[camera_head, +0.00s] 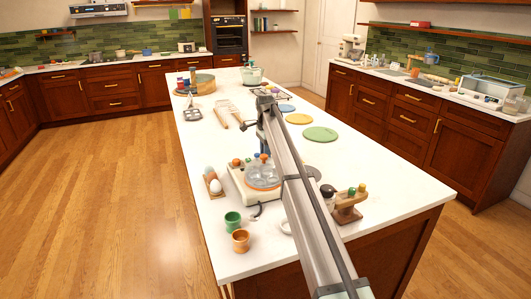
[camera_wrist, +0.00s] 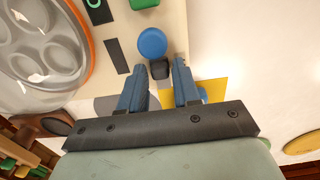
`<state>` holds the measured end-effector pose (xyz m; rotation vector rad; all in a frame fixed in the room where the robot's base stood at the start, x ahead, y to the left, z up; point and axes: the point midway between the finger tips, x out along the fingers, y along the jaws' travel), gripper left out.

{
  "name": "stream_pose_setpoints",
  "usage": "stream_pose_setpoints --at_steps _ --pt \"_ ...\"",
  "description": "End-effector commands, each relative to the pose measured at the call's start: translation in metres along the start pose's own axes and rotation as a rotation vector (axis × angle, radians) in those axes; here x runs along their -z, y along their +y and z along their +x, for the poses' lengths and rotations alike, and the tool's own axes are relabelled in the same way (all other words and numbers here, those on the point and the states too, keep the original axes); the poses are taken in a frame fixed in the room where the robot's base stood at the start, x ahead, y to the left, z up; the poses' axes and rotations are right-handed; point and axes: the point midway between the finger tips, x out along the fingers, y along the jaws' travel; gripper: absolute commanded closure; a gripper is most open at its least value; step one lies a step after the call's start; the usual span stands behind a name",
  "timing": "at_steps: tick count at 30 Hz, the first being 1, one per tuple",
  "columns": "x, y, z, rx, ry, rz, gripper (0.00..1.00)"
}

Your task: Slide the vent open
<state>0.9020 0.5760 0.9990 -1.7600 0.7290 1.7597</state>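A cream appliance (camera_head: 241,186) with a clear domed lid stands on the white island in the head view. In the wrist view its clear lid (camera_wrist: 40,45) with an orange rim fills the upper left. Its cream panel (camera_wrist: 118,28) carries a blue round knob (camera_wrist: 152,43), a small dark block (camera_wrist: 160,69) just below it, a dark slot and a green part. I cannot tell which part is the vent. My gripper (camera_wrist: 161,82) is open, its two blue fingers apart with the dark block between or just beyond their tips. I cannot tell whether they touch it.
An egg holder (camera_head: 213,185), a green cup (camera_head: 232,222) and an orange cup (camera_head: 240,241) stand left of the appliance. A wooden rack (camera_head: 347,207) stands to the right. Flat discs, yellow (camera_head: 298,118) and green (camera_head: 320,134), lie farther back.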

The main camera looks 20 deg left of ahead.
Motion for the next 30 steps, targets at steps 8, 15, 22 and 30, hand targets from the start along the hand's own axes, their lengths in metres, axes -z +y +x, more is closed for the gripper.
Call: stream_pose_setpoints --at_steps 8,15,22,30 --pt "0.000 0.000 0.000 0.000 0.000 0.000 0.95" --pt "0.000 0.000 0.000 0.000 0.000 0.000 1.00" --pt "0.000 0.000 0.000 0.000 0.000 0.000 1.00" --pt "0.028 -0.001 0.000 0.000 0.000 0.001 1.00"
